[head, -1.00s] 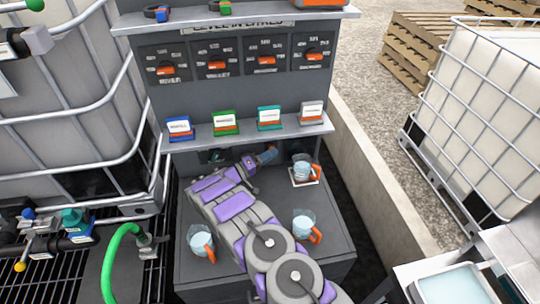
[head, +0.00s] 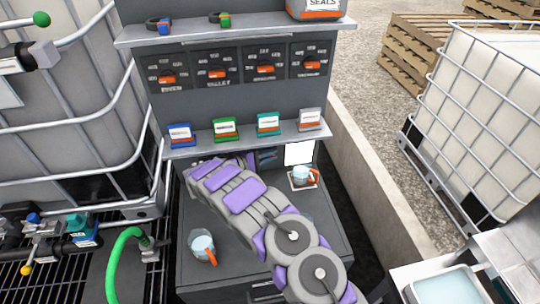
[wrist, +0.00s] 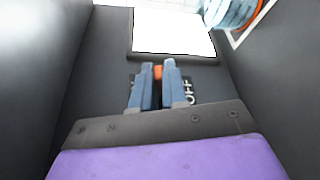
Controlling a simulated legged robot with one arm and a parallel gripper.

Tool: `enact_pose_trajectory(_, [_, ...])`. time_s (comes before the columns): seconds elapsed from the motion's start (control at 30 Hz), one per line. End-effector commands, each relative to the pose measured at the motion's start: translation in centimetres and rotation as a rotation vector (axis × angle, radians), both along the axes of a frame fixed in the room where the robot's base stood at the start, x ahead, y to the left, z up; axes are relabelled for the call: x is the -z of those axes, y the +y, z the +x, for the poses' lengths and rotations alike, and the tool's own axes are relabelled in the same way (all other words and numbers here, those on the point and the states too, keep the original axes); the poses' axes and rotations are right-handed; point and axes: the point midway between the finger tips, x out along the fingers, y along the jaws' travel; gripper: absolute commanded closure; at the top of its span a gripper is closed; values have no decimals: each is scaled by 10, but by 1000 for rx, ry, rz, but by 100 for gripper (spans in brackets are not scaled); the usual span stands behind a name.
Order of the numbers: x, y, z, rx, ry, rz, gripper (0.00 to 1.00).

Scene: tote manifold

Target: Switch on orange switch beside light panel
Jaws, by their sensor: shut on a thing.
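The light panel (head: 299,153) glows bright white under the shelf. It also shows in the wrist view (wrist: 172,32) as a white rectangle in a dark frame. The orange switch (wrist: 158,71) sits beside the panel's frame, with only a small piece showing between my fingertips. My gripper (wrist: 158,66) is shut on the switch, one grey-blue finger on each side. An OFF label shows next to the right finger. The rest of the switch is hidden by the fingers. In the head view my arm reaches under the shelf, and the switch cannot be made out.
A jug with an orange handle (head: 302,176) stands on a pale square right of my arm. Another jug (head: 202,245) stands at front left. A shelf with several coloured card holders (head: 225,130) hangs just above my arm. Dark walls flank the gripper closely.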

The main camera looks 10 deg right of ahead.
Motion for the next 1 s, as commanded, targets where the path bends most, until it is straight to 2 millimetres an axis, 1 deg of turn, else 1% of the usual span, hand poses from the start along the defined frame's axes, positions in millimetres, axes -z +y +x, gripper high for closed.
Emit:
enact_pose_trajectory(0.03, [2,4,0,-7,29,5,100])
enact_pose_trajectory(0.3, [0,4,2,-8,121,5,100])
enact_pose_trajectory(0.83, [0,5,2,-9,144,4,100])
enact_pose_trajectory(0.87, [0,4,2,-9,144,4,85])
enact_pose_trajectory(1.0, [-2,3,1,-6,141,3,72])
